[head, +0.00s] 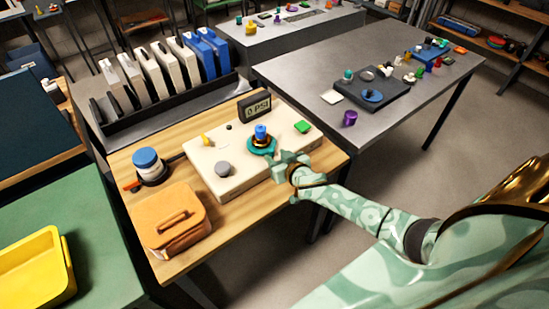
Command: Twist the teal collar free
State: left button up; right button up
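The teal collar (261,147) is a ring around the base of a blue-topped post (261,132) on a cream board (238,179). The board lies on a wooden table. My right gripper (279,158) reaches in from the right at the collar's right side, low over the board. Its fingertips are small and overlap the collar's edge in the picture, so I cannot tell whether they touch it or are open or shut. My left gripper is not in view.
The board also carries a grey knob (223,169), a green block (302,127) and a yellow piece (206,139). A display reading PSI (255,106) stands behind. A blue-lidded jar (149,165) and an orange bag (170,219) stand left.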

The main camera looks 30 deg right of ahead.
jog(key=shift+x, duration=0.9)
grip_shut()
